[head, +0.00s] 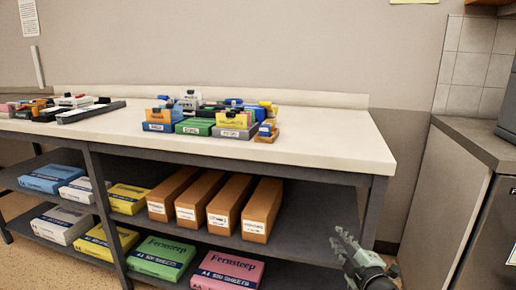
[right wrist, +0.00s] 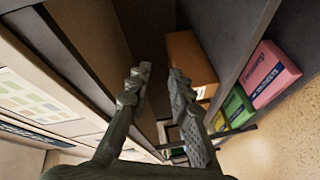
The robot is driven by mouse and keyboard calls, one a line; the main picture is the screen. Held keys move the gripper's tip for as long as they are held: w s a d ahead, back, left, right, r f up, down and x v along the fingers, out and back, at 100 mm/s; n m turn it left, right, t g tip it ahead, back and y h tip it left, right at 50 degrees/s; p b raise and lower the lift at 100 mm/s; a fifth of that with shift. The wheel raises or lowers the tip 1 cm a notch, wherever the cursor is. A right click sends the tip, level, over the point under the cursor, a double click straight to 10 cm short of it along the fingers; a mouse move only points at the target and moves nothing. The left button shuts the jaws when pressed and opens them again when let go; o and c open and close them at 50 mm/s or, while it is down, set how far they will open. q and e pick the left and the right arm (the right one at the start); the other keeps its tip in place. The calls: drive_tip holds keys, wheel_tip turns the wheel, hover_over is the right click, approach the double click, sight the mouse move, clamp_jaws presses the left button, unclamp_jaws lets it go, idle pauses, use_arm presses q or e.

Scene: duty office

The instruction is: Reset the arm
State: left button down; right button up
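My right gripper (head: 352,245) shows at the lower right of the head view, in front of the right end of the table. In the right wrist view, its two fingers (right wrist: 160,78) stand apart with nothing held between them. Part of my right arm shows below it in the head view. My left gripper and left arm are not in view.
The white-topped table (head: 330,140) holds several small coloured boxes (head: 238,120). Brown file boxes (head: 262,210) and paper packs, including a pink one (head: 228,270), fill its shelves. A grey-topped counter (head: 480,140) stands at right. The tabletop's right end is bare.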

drive_tip(key=s+d+f+m+g+h, duration=0.2)
drive_tip(key=s+f+m+g, duration=0.25)
drive_tip(key=s+f, duration=0.5)
drive_tip(key=s+d+f+m+g+h, duration=0.25)
drive_tip(key=s+f+m, duration=0.25)
drive_tip(key=s+f, duration=0.45)
drive_tip(key=s+f+m+g, duration=0.2)
drive_tip(key=s+f+g, duration=0.1)
drive_tip(key=s, duration=0.6)
drive_tip(key=s+f+m+g, duration=0.2)
drive_tip(key=s+f, duration=0.3)
drive_tip(key=s, duration=0.5)
drive_tip(key=shift+g, duration=0.7)
drive_tip(key=shift+w+y, duration=0.15)
drive_tip(key=shift+y, duration=0.1)
